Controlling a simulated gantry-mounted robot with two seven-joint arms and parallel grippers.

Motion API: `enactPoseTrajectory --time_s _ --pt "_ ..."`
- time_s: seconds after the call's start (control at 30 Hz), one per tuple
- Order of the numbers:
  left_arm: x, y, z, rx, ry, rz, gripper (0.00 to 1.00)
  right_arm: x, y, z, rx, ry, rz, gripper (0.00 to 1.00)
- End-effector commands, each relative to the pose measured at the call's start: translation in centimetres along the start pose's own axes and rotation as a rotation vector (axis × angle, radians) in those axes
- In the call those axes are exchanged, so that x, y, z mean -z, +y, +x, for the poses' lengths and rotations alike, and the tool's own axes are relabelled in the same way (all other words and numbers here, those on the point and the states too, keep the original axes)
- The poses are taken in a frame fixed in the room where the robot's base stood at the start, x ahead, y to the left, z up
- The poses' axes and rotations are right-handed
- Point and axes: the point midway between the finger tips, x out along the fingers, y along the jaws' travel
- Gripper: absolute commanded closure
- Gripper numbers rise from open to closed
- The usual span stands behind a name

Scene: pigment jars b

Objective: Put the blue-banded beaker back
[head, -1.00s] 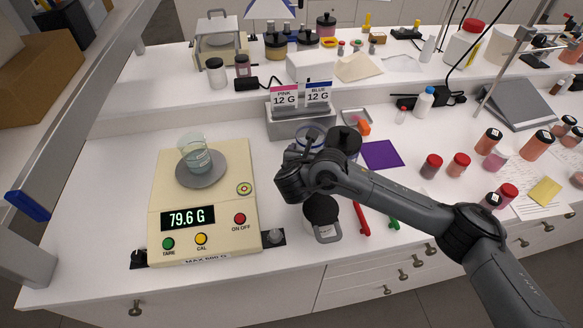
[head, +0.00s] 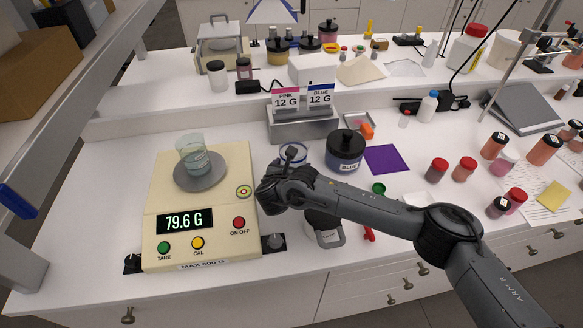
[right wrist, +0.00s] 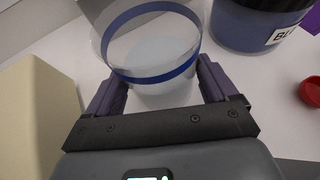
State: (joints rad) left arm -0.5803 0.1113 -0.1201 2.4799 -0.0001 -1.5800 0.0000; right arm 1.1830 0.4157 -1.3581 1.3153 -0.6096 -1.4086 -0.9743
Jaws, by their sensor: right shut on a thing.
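The blue-banded beaker (right wrist: 150,50) is clear with a blue band near its rim. In the right wrist view it stands between the two fingers of my right gripper (right wrist: 155,95), which is shut on it. In the head view the beaker (head: 293,153) shows just beyond my right gripper (head: 278,178), partly hidden by it, to the right of the scale. Whether its base touches the table is hard to tell. My left gripper is not in view.
The scale (head: 160,241) reads 79.6 G and holds another beaker (head: 192,150). A jar labelled BLUE (head: 345,152) stands close right of the banded beaker. The card holder (head: 303,132) with PINK and BLUE 12 G cards is behind. A purple square (head: 386,159) lies further right.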

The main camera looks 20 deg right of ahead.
Motion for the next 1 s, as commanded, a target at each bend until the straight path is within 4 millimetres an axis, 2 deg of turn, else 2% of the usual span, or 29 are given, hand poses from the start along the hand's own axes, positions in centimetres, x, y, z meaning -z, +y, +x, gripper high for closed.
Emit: enactPoseTrajectory --time_s 0.3,0.33,0.4,0.77,1.0 --pt "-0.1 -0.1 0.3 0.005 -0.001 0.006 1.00 0.2 0.0 0.1 0.000 -0.001 0.001 0.60" --pt "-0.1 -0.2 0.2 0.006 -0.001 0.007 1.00 0.2 0.0 0.1 0.000 0.000 0.000 0.11" --pt "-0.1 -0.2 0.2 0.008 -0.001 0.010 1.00 0.2 0.0 0.1 0.000 0.000 0.000 0.00" --pt "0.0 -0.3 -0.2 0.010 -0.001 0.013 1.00 -0.2 0.0 -0.2 0.000 0.000 -0.001 0.00" --pt "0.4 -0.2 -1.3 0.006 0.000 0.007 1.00 -0.2 0.1 -3.6 -0.004 0.003 -0.002 0.00"
